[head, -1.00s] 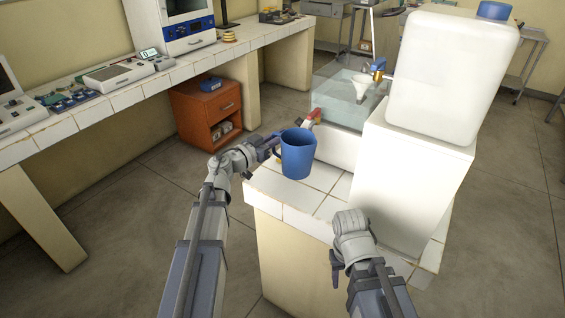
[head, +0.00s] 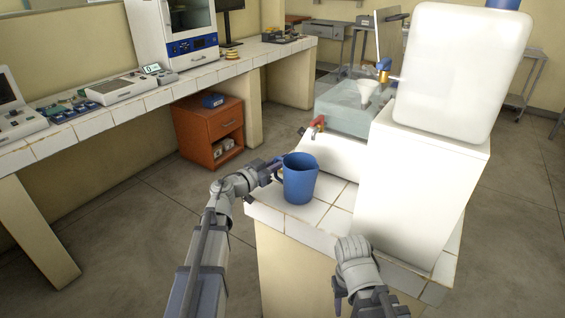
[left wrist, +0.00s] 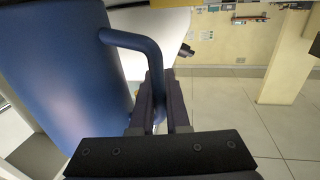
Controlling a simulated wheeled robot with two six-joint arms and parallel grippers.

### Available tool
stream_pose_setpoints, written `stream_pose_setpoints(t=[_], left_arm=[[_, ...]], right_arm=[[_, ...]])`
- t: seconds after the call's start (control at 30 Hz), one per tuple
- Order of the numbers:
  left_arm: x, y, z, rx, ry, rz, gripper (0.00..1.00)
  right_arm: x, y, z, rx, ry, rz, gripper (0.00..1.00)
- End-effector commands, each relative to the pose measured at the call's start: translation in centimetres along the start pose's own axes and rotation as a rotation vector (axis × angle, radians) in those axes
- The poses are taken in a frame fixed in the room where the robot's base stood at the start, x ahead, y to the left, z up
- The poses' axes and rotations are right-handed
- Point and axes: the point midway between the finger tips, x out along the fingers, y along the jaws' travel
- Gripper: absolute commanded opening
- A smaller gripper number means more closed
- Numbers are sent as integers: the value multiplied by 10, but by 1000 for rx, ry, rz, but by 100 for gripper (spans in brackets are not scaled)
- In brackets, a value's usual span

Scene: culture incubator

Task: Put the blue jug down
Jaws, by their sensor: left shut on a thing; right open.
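The blue jug (head: 301,180) is upright at the left front of the white tiled counter (head: 325,213) in the head view. Its base appears at the tile surface, but I cannot tell for sure whether it touches. My left gripper (head: 276,170) is shut on the jug's handle, on the jug's left side. In the left wrist view the blue jug (left wrist: 60,70) fills the left, and its handle runs between the fingers of my left gripper (left wrist: 158,100). My right gripper (head: 338,296) is empty in front of the counter, low and right of the jug.
A white block (head: 415,190) carrying a large white tank (head: 462,70) stands right of the jug. An orange cabinet (head: 205,130) stands on the floor at left. Bare tiles lie around the jug.

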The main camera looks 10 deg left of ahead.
Motion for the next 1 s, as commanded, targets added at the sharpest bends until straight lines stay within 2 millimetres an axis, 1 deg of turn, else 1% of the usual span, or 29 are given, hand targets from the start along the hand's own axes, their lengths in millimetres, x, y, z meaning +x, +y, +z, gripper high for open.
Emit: stream_pose_setpoints(t=[0.1,0.13,0.3,0.4,0.6,0.73,0.87,1.0], left_arm=[[0,0,4,0,0,0,0],[0,0,4,0,0,0,15],[0,0,3,0,0,0,34],[0,0,3,0,0,0,44],[0,0,3,0,0,0,44],[-1,0,-3,0,0,0,44],[-24,2,0,0,0,-2,44],[-55,2,0,0,0,-4,44]], right_arm=[[4,0,0,0,0,0,50],[4,0,0,0,0,0,50],[3,0,0,0,0,0,50],[3,0,0,0,0,0,50],[3,0,0,0,0,0,50],[-3,0,0,0,0,0,50],[0,0,0,0,0,0,50],[0,0,0,0,0,0,50]])
